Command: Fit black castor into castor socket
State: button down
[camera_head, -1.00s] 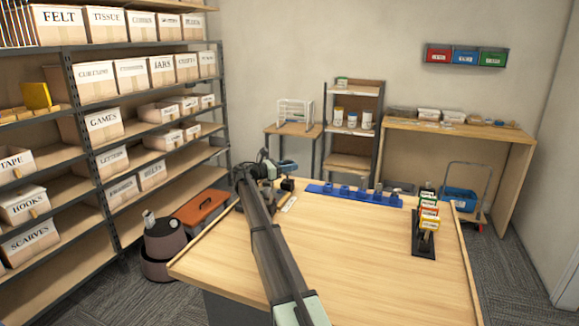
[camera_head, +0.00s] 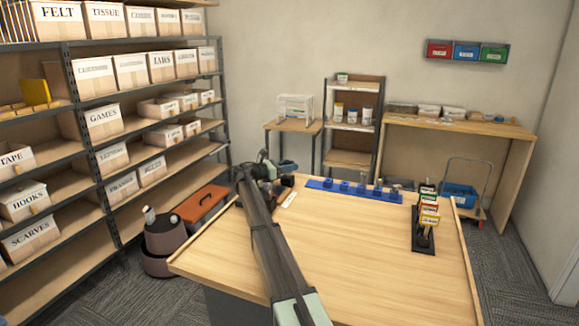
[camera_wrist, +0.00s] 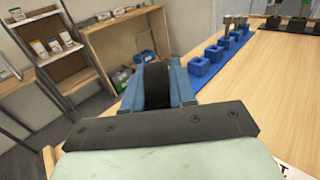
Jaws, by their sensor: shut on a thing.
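The black castor (camera_wrist: 157,83) shows in the wrist view as a dark rounded wheel between the two blue fingers of my gripper (camera_wrist: 158,88). My gripper is shut on it. In the head view my gripper (camera_head: 287,167) is over the back left part of the table, and the castor is too small to make out there. A blue strip (camera_head: 318,184) with several blue blocks lies along the table's back edge. In the wrist view the nearest blue block (camera_wrist: 198,67) has an opening in its top and is right of my gripper, apart from it. I cannot tell which opening is the castor socket.
A small black block (camera_head: 287,181) and a white label (camera_head: 289,199) are on the table (camera_head: 360,250) near my gripper. The table's middle is clear. Shelves (camera_head: 150,140) stand at left.

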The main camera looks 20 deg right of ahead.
jog(key=shift+f, duration=0.35)
jog(key=c, duration=0.8)
grip_release()
jog(key=shift+c, duration=0.2)
jog(key=shift+a, duration=0.1)
jog(key=a, duration=1.3)
jog(key=shift+a, duration=0.35)
jog(key=shift+a, duration=0.1)
